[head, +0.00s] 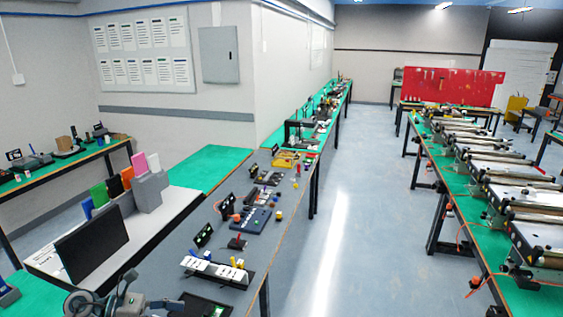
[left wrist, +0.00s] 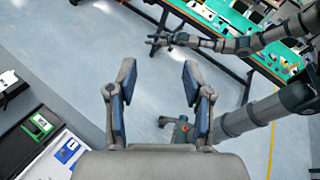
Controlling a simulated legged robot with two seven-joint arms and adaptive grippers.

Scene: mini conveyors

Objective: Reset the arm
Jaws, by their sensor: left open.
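My left gripper (left wrist: 156,80) fills the middle of the left wrist view. Its two blue-padded fingers stand wide apart, with nothing between them but floor behind. In the head view a grey part of my left arm (head: 98,300) shows at the bottom left, low beside the grey conveyor bench. In the left wrist view a dark jointed limb of mine (left wrist: 240,44) comes in from the upper right and ends in a small claw-like tip. I cannot tell whether that tip is open or shut.
A grey bench (head: 262,258) with several small devices runs along the left. A black panel (head: 92,248) and coloured blocks stand on a white-topped table beside it. A green table (head: 455,200) with several mini conveyors stands at the right. The aisle floor between is clear.

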